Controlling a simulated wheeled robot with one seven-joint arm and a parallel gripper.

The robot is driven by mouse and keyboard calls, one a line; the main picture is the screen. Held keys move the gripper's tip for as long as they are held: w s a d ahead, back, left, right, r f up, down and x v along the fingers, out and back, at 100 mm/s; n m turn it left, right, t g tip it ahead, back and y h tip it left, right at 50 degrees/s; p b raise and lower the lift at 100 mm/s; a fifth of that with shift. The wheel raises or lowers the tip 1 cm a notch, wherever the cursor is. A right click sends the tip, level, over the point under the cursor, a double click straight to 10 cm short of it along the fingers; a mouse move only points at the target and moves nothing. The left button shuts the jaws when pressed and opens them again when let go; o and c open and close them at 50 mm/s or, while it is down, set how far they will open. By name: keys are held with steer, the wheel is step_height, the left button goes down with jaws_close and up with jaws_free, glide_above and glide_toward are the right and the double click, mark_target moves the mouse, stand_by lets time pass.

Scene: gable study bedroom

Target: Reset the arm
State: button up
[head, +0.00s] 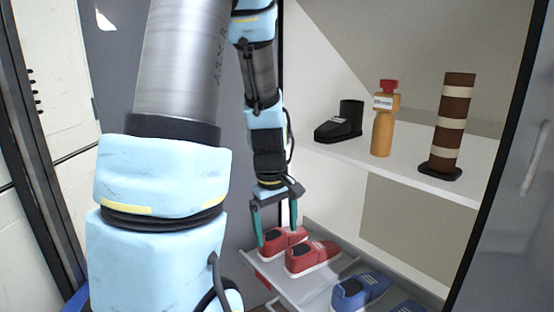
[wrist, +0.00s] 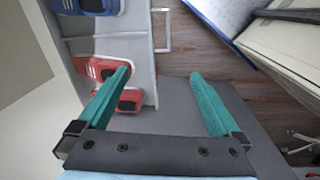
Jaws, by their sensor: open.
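My gripper (head: 275,222) points down with its two green fingers spread apart. In the wrist view my gripper (wrist: 165,95) is open with nothing between the fingers. Below it, a pair of red shoes, one nearer the front (head: 313,256) and one behind (head: 283,240), sits on a grey pull-out tray (head: 297,287). The left finger overlaps the red shoes in the wrist view; I cannot tell whether it touches them.
Blue shoes (head: 360,290) sit farther along the tray. A white shelf (head: 400,167) above holds a black boot (head: 341,122), an orange bottle (head: 383,130) and a brown striped column (head: 453,120). A cabinet side wall stands close. Wooden floor (wrist: 200,55) shows beyond the tray.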

steer(key=s+a+r+m+t, duration=0.1)
steer(key=s+a+r+m, duration=0.2)
steer(key=s+a+m, duration=0.3)
step_height(320, 180, up, 22)
steer(key=w+m+p, duration=0.1)
steer(key=p, duration=2)
steer(key=shift+w+a+f+y, duration=0.15)
steer(key=shift+w+a+y, duration=0.05)
steer(key=shift+a+y, duration=0.15)
steer(key=shift+c, duration=0.2)
